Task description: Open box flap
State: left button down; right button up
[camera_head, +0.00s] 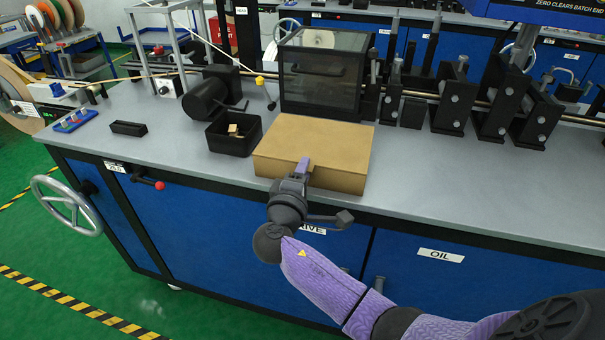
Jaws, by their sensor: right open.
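A brown cardboard box (328,142) sits on the grey bench top (470,200) near its front edge. Its top looks closed and flat. My right gripper (301,168) is at the middle of the box's front side, with a purple finger at the front top edge. The gripper is open and nothing shows between its jaws. I cannot tell whether the finger touches the box. The gripper and wrist hide part of the box's front face. My left gripper is not in view.
A small black bin (232,139) with scraps in it stands left of the box. A dark glass-sided enclosure (322,75) stands close behind it. Black roller stands (455,95) line the right back. The bench top right of the box is clear.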

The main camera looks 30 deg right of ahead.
grip_shut()
dwell(1.3)
